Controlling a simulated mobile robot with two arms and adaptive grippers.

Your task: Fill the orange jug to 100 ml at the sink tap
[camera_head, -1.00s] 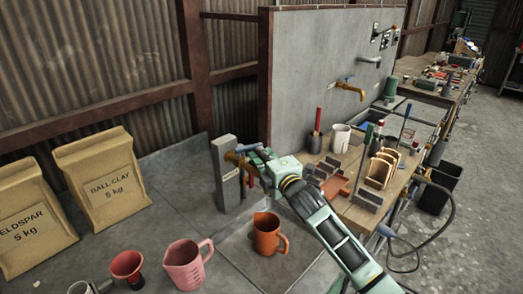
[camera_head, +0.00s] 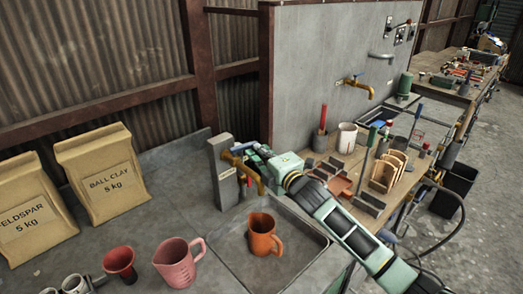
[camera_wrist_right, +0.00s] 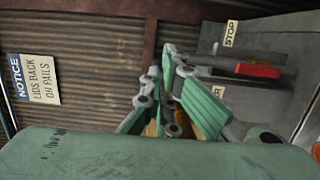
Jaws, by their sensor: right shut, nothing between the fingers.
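The orange jug (camera_head: 263,240) stands upright in the sink basin (camera_head: 310,238), handle to the right; its water level cannot be made out. The sink tap is a grey post (camera_head: 219,160) with a brass spout (camera_head: 257,181) that comes down above and behind the jug. No water stream can be made out. My right gripper (camera_head: 243,152) is shut and empty beside the post, over the spout, partly hiding it. The wrist view shows its fingers (camera_wrist_right: 187,100) near a red lever (camera_wrist_right: 257,71) below a STOP label (camera_wrist_right: 231,33); contact is unclear.
Ball clay (camera_head: 103,175) and feldspar (camera_head: 30,215) bags stand behind. A cluttered bench (camera_head: 345,205) lies beyond my right arm.

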